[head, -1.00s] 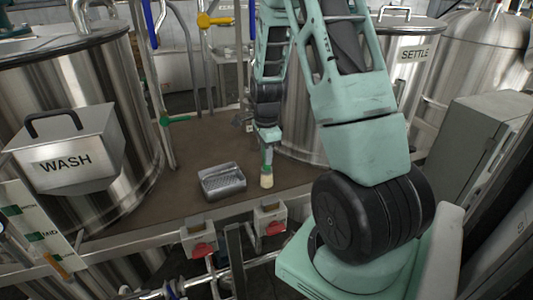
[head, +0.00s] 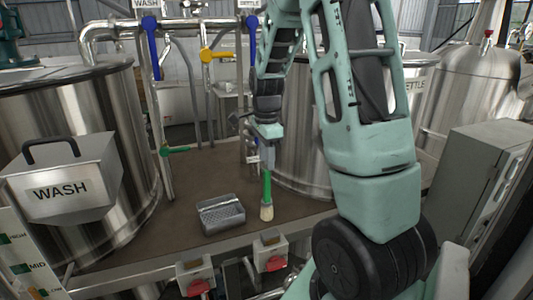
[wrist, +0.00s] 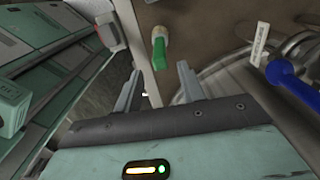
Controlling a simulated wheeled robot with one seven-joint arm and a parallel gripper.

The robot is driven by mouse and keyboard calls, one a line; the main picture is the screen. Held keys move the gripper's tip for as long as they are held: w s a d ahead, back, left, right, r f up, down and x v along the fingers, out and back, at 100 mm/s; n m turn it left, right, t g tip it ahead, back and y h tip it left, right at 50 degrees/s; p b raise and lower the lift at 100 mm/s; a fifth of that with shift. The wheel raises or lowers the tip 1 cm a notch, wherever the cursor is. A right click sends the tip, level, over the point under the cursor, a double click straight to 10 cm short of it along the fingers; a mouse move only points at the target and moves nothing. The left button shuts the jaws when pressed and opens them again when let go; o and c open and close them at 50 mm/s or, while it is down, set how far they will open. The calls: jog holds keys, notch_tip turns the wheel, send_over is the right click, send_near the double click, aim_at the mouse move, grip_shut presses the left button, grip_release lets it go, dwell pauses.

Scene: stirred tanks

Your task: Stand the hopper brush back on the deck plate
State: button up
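The hopper brush (head: 267,188) has a green handle and pale bristles. In the head view it stands upright, bristles down, on the brown deck plate (head: 180,188), just right of a grey metal tray. My gripper (head: 267,164) is right above the handle's top. In the wrist view my gripper (wrist: 157,82) is open, its two fingers apart with nothing between them. The brush (wrist: 159,52) shows there just beyond the fingertips, green handle end towards me, with the deck plate (wrist: 195,25) around it.
The grey metal tray (head: 221,214) lies left of the brush. The WASH tank (head: 135,150) stands at left, with a WASH hopper box (head: 62,185) in front. Red-handled valve boxes (head: 271,252) line the deck's front edge. A blue-handled valve (wrist: 290,75) shows at right in the wrist view.

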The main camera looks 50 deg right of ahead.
jog(key=shift+r, duration=1.25)
jog(key=a+n, duration=1.5)
jog(key=a, duration=1)
jog(key=s+a+f+n, duration=0.2)
jog(key=s+a+n, duration=1.3)
jog(key=s+n, duration=0.2)
jog(key=shift+a+y, duration=0.3)
jog(key=shift+a, duration=0.05)
notch_tip(320, 180, down, 9)
jog(key=b, duration=0.9)
jog(key=shift+r, duration=0.2)
